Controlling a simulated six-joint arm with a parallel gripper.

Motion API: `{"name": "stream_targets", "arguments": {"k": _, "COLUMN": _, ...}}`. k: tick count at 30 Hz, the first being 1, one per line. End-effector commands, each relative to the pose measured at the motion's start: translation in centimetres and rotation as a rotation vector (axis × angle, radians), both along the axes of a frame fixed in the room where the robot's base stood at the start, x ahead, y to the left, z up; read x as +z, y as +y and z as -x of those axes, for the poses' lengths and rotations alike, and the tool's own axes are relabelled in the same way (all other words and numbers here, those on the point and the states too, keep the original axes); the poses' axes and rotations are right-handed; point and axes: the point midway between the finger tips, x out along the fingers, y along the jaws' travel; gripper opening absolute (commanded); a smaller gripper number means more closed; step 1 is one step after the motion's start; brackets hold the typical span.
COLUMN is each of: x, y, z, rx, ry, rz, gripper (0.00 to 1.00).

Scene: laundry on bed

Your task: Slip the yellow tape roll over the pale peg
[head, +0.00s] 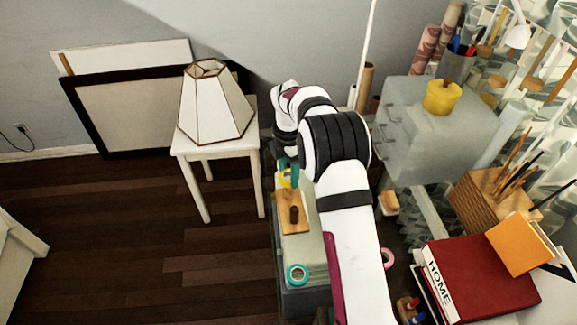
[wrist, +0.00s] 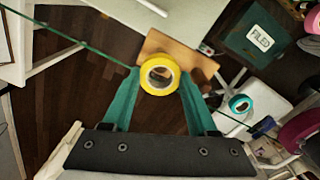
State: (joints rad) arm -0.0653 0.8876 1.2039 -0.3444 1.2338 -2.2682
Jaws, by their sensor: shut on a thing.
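My gripper (wrist: 160,84) has two teal fingers, shut on the yellow tape roll (wrist: 159,74), which sits between the fingertips. In the head view, the roll (head: 285,179) shows partly between the fingers, near the far end of a wooden board (head: 293,225). In the wrist view, the roll overlaps the board (wrist: 190,62). A short brown peg (head: 294,215) stands on the board. I cannot make out a pale peg; the roll, fingers or arm may hide it. I cannot tell how high the roll is above the board.
A teal tape roll (head: 297,274) lies in front of the board, on the same cabinet; it also shows in the wrist view (wrist: 239,103). A pink tape roll (head: 388,257) is right of my arm. A lamp (head: 213,105) stands on a white table (head: 187,148) to the left.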

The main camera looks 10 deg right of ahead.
Motion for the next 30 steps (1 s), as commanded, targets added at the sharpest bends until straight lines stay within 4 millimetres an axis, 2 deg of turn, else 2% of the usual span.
{"name": "stream_targets", "arguments": {"k": 15, "x": -3.2, "y": 0.0, "z": 0.0, "rx": 0.0, "ry": 0.0, "rz": 0.0, "gripper": 0.06}}
{"name": "stream_targets", "arguments": {"k": 26, "x": -3.5, "y": 0.0, "z": 0.0, "rx": 0.0, "ry": 0.0, "rz": 0.0, "gripper": 0.06}}
{"name": "stream_targets", "arguments": {"k": 27, "x": -3.5, "y": 0.0, "z": 0.0, "rx": 0.0, "ry": 0.0, "rz": 0.0, "gripper": 0.6}}
{"name": "stream_targets", "arguments": {"k": 30, "x": -3.5, "y": 0.0, "z": 0.0, "rx": 0.0, "ry": -0.001, "rz": 0.0, "gripper": 0.78}}
